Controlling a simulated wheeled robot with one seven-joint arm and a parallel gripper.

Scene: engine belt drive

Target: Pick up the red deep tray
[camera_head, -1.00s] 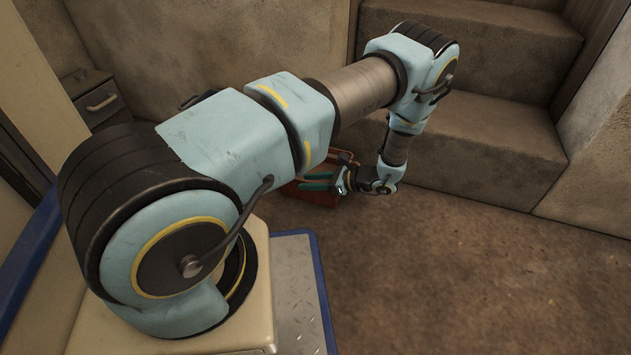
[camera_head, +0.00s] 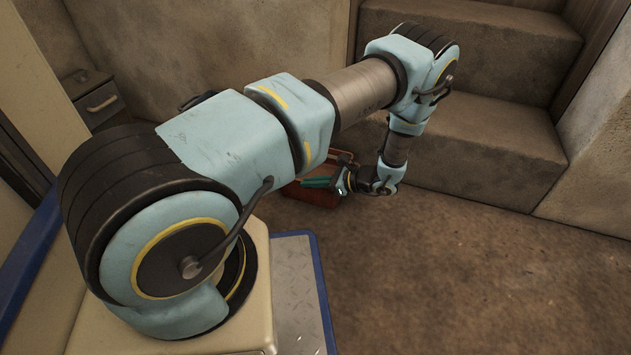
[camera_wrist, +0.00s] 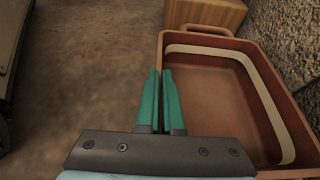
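The red deep tray (camera_wrist: 222,105) fills the right side of the wrist view, with a pale band around its inside and a handle at its far end. In the head view the tray (camera_head: 318,198) is on the floor, partly hidden by my arm and gripper. My gripper (camera_wrist: 160,73) has its two green fingers close together over the tray's left wall, one on each side, so it is shut on that wall. It also shows in the head view (camera_head: 304,183) at the tray.
A brown box (camera_wrist: 205,12) stands just beyond the tray's far end. A rough wall (camera_wrist: 290,30) runs close along the tray's right side. Stone steps (camera_head: 480,150) rise behind my arm. Open floor (camera_head: 470,270) lies to the right.

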